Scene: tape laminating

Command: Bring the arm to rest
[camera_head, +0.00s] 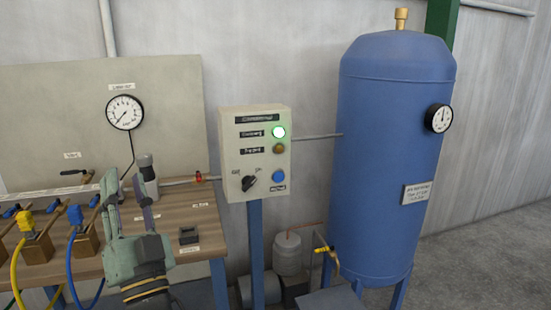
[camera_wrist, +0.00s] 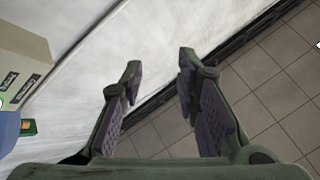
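My gripper (camera_head: 128,190) is in front of the workbench in the head view, with its fingers pointing up and apart. In the wrist view my gripper (camera_wrist: 153,75) shows two padded fingers with a clear gap and nothing between them. Behind the gap are the pale wall (camera_wrist: 100,60) and the tiled floor (camera_wrist: 265,90). Most of my arm is out of view below the head picture.
A workbench (camera_head: 205,218) with hoses and valves is at left, with a gauge (camera_head: 124,112) on its back panel. A blue tank (camera_head: 388,160) is at right.

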